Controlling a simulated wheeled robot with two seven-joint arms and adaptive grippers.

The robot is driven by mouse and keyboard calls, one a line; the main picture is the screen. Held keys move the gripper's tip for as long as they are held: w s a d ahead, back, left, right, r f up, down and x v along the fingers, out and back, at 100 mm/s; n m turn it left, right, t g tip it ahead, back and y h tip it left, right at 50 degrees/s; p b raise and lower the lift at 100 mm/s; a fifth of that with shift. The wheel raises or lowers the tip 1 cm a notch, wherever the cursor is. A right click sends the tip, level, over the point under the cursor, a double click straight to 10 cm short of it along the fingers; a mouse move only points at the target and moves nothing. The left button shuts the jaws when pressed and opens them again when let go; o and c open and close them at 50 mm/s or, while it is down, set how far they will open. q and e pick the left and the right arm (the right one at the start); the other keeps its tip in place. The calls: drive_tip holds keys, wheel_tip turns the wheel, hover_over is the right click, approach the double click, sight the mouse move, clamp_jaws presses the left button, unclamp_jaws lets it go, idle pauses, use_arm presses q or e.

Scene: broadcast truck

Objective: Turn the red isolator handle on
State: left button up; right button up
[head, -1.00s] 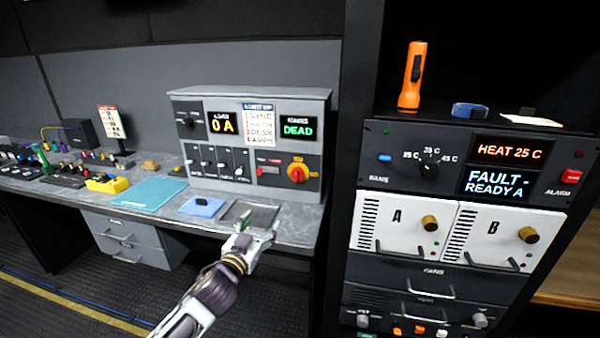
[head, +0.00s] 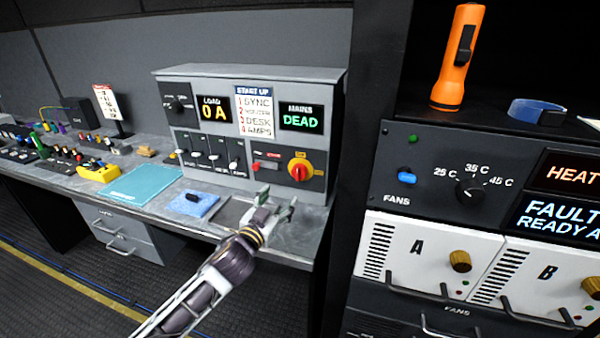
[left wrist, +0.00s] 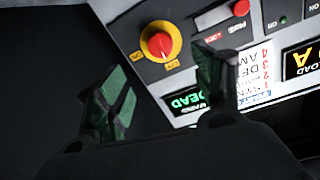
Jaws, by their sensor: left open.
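The red isolator handle (head: 300,170) is a round red knob on a yellow plate, low on the right of the grey power panel (head: 340,100). It also shows in the left wrist view (left wrist: 159,44), ahead of the fingers. My left gripper (head: 275,205) is open and empty, below and a little left of the handle, apart from it. In the left wrist view its two green-padded fingers (left wrist: 165,95) stand wide apart. The panel's mains display (head: 301,118) reads DEAD and its load display (head: 214,109) reads 0 A. My right gripper is not seen.
A blue pad (head: 196,205) and a teal mat (head: 140,184) lie on the grey desk, left of my gripper. A tall dark rack with a fan unit (head: 428,170) and an orange torch (head: 459,60) stands at the right. A red switch (head: 266,166) sits left of the handle.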

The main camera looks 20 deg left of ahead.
use_arm(q)
drive_tip(key=shift+w, duration=0.1)
drive_tip(key=shift+r, duration=0.1)
drive_tip(key=shift+w, duration=0.2)
